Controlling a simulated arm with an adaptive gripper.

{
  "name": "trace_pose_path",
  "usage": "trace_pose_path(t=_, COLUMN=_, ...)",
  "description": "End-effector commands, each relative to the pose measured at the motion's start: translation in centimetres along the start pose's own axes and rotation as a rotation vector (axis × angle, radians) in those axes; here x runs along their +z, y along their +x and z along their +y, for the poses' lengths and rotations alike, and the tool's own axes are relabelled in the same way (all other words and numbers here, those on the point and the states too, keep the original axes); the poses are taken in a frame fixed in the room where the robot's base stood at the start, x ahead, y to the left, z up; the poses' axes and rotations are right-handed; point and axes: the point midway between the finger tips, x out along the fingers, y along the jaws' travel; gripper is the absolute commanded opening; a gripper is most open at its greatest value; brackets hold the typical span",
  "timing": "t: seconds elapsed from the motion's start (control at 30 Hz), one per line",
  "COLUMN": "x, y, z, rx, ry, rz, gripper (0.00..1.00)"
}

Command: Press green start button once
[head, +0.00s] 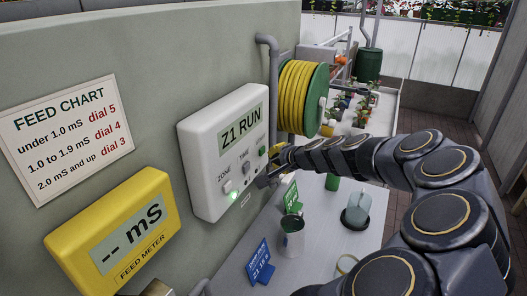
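A white control box (215,150) is on the grey-green wall at the picture's middle. Its display (241,127) reads "Z1 RUN". A small green button (262,150) is on the box's right side, near knobs or switches marked ZONE and TIME. A green light (233,195) glows low on the box. My gripper (267,179) is close to the box's lower right edge, just below the green button. Its fingertips are small and dark here, so I cannot tell whether they are open or whether they touch the box.
A yellow feed meter (150,205) showing "-- mS" and a feed chart (65,135) are on the wall at left. A yellow hose reel (297,97) is right of the box. A grey bench (325,235) below holds a cup (292,238), bottle (357,208) and small signs.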

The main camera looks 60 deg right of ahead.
Motion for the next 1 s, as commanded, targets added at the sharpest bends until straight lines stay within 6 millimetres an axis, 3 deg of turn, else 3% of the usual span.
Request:
trace_pose_path(t=0.27, x=-0.2, y=-0.2, z=0.1, rx=0.0, ry=0.001, rz=0.002, gripper=0.0)
trace_pose_path(t=0.7, x=-2.4, y=-3.1, z=2.2, rx=0.0, ry=0.002, rz=0.004, gripper=0.0)
trace_pose_path(t=1.0, x=-2.6, y=-3.5, z=2.5, rx=0.0, ry=0.0, rz=0.002, gripper=0.0)
